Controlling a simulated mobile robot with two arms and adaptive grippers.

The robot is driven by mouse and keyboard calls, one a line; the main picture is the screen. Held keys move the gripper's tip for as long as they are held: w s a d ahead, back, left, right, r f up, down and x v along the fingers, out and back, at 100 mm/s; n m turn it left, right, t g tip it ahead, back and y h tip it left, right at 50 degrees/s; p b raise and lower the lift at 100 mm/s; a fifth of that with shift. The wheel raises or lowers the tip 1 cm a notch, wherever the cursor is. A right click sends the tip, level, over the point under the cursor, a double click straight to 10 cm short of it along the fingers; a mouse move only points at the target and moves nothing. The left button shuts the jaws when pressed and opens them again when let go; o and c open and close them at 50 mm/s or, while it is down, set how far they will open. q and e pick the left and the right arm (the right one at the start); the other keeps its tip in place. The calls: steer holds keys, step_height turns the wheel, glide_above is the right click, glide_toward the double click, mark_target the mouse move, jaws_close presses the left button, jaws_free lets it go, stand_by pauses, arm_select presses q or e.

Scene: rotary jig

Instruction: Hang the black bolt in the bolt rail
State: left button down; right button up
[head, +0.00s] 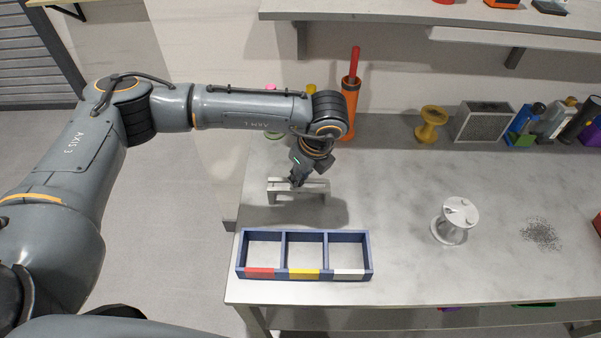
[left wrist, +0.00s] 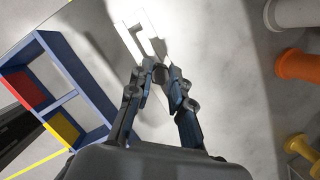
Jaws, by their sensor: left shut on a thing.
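The bolt rail (head: 318,188) is a light grey raised bar on the table behind the compartment tray. In the left wrist view the rail (left wrist: 128,38) shows as a bright white frame with a slot, just beyond my fingertips. My left gripper (head: 297,182) is at the rail, pointing down. In the left wrist view my left gripper (left wrist: 160,75) is shut on the black bolt (left wrist: 159,73), a small dark round piece between the fingertips. I cannot tell whether the bolt touches the rail. My right gripper is not in view.
A blue tray (head: 305,233) with three compartments, marked red, yellow and white, stands in front of the rail. A white round jig (head: 460,212) and a pile of small grey bits (head: 541,234) lie to the right. An orange cylinder (head: 349,105) stands behind. The table's middle is clear.

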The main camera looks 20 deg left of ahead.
arm_select(q)
steer(key=shift+f+b, duration=0.4)
steer(key=c, duration=1.2)
jaws_free()
steer(key=shift+r, duration=0.1)
steer(key=shift+r+p, duration=0.4)
steer(key=shift+p, duration=0.2)
steer(key=shift+r+p, duration=0.45)
steer(key=shift+p, duration=0.1)
steer(key=shift+d+r+b, duration=0.25)
steer(key=shift+r+b, duration=0.2)
steer(key=shift+b, duration=0.35)
steer(key=b+v, duration=0.2)
steer(key=v, duration=0.8)
steer(key=shift+s+d+r+b, duration=0.1)
steer(key=shift+s+r+b, duration=0.1)
steer(key=shift+b, duration=0.1)
